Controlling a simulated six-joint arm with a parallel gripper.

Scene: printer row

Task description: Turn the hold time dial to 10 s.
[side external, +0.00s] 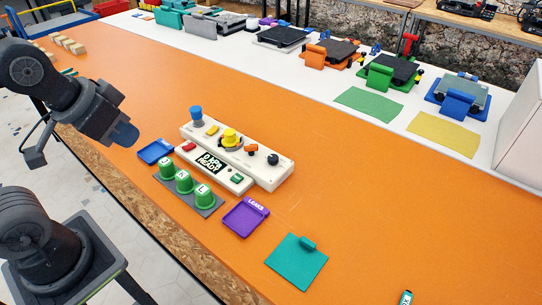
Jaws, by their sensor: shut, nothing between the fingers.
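A cream control panel (272,179) lies on the orange table. Along it are a blue knob (196,114), a round yellow dial (230,138) on a grey-marked base, an orange lever (252,148) and a small black knob (273,159). Lettering naming the hold time dial is too small to read, so I cannot tell which control it is or its setting. A black display (210,162) on the front shows white text that seems to end in "READY". My gripper (126,138) is in the air left of the panel, apart from it, shut and empty.
Three green lettered cups (184,182) stand on a grey strip before the panel. A blue tray (155,151), a purple tray (246,217) and a teal plate (296,263) lie nearby. Several small printers line the white strip behind.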

